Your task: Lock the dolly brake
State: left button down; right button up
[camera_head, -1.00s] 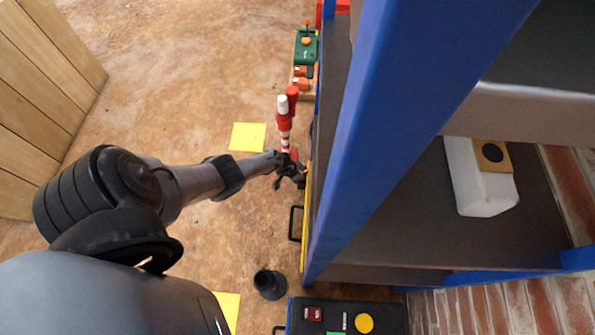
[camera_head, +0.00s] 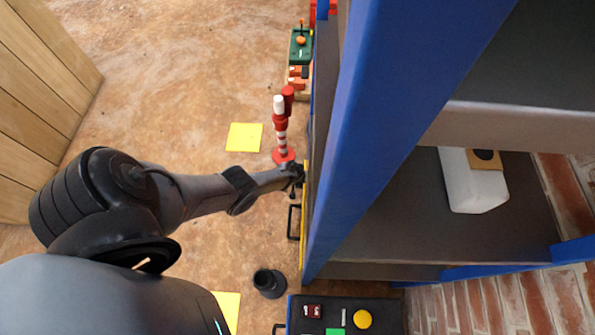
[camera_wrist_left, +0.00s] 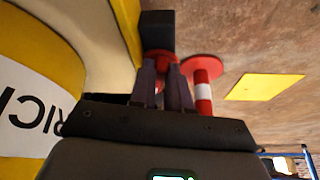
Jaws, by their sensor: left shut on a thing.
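My left gripper (camera_head: 297,172) is low beside the blue shelf frame, close to a yellow edge (camera_head: 304,205). In the left wrist view, the left gripper's fingers (camera_wrist_left: 162,70) are close together on a red part (camera_wrist_left: 158,54), which they mostly hide. A black block (camera_wrist_left: 157,32) is just beyond the red part, beside a yellow-edged body (camera_wrist_left: 125,22). I cannot tell for sure which part is the dolly brake. My right gripper is not in view.
A red-and-white post (camera_head: 281,128) on a red round base stands close to the gripper. Yellow floor squares (camera_head: 244,137), a black cup-like object (camera_head: 269,282) and a black handle (camera_head: 292,222) are nearby. The blue shelf upright (camera_head: 385,110) bounds the right side. Open floor is to the left.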

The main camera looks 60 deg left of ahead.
pick_arm(q)
jog(key=shift+f, duration=0.1)
dwell(0.3)
jog(key=c, duration=1.3)
grip_release()
jog(key=shift+o, duration=1.1)
jog(key=shift+a, duration=0.1)
jog(key=shift+s+a, duration=0.1)
jog(key=shift+s, duration=0.05)
jog(key=shift+d, duration=0.2)
